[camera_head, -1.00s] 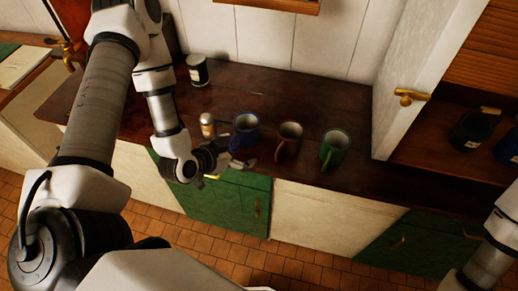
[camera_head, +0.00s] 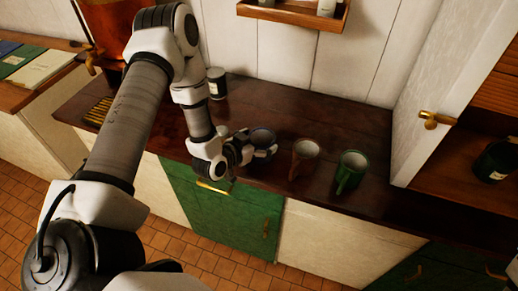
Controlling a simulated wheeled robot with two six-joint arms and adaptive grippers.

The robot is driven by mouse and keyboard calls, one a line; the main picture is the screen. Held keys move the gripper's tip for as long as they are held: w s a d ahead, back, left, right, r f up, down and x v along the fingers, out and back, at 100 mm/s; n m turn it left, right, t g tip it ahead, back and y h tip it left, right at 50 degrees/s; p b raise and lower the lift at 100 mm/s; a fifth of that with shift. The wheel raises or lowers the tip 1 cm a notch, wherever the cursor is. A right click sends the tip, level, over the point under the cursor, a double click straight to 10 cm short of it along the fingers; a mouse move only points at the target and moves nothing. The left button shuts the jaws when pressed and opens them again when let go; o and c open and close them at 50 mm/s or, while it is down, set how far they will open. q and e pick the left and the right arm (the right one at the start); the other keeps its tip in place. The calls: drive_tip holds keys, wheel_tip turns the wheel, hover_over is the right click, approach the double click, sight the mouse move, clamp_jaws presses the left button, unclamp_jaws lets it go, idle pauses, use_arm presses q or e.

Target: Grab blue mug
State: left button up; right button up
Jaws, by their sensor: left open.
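The blue mug (camera_head: 263,138) stands on the dark wooden counter, left of a brown mug (camera_head: 304,154) and a green mug (camera_head: 350,170). My left gripper (camera_head: 258,153) is open at the blue mug, with its fingers at the mug's near and left sides. The fingers hide much of the mug's body; its rim and dark inside show. I cannot tell whether the fingers touch it. My right gripper is out of view.
An open white door (camera_head: 435,85) with a brass handle bounds the counter at right. The counter behind the mugs is clear.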

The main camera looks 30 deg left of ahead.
use_arm(q)
drive_tip(key=c, duration=1.1)
drive_tip(key=shift+c, duration=0.2)
drive_tip(key=shift+r, duration=0.15)
